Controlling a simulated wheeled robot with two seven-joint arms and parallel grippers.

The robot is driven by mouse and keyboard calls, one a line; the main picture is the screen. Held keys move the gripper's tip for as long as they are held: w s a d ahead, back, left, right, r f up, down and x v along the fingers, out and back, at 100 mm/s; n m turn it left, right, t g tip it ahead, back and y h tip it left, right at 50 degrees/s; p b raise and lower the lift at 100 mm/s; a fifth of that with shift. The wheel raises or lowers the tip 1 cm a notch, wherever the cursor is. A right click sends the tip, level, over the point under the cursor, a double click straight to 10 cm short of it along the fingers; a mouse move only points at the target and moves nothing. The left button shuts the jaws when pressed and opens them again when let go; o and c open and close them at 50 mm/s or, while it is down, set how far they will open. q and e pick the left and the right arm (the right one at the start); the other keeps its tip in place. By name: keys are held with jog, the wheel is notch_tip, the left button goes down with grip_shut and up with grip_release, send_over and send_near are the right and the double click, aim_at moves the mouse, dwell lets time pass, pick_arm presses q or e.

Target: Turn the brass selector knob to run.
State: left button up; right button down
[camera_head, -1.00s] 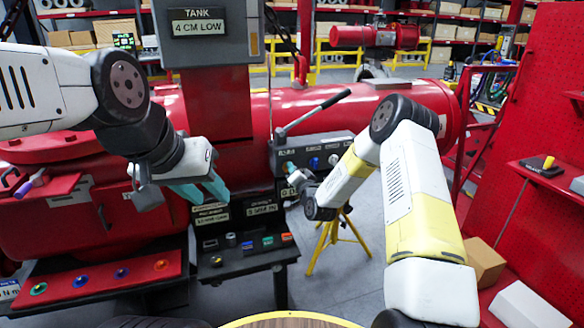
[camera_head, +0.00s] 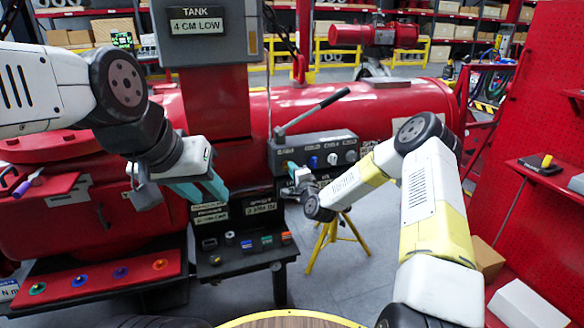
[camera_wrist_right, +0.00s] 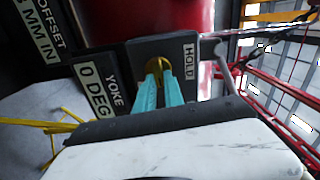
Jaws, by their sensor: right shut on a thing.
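The brass selector knob (camera_wrist_right: 157,68) is on a dark panel in the right wrist view, beside a plate reading HOLD (camera_wrist_right: 188,58). My right gripper (camera_wrist_right: 158,82) has its teal fingers shut on the knob, which hides part of it. In the head view my right gripper (camera_head: 292,168) is at the left end of the grey control panel (camera_head: 335,143), and the knob is hidden there. My left gripper (camera_head: 203,190) is open and empty, its teal fingers apart, hanging in front of the red machine left of the panel.
A long lever (camera_head: 318,108) rises from the panel's top. Blue and white knobs sit right of my right gripper. A plate reading YOKE (camera_wrist_right: 115,92) and 0 DEG shows in the right wrist view. A yellow tripod (camera_head: 332,238) stands below. A red pegboard wall (camera_head: 545,90) is at right.

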jog(key=shift+f, duration=0.1)
dwell(0.3)
jog(key=c, duration=1.4)
grip_release()
jog(key=shift+c, duration=0.2)
jog(key=v, duration=0.8)
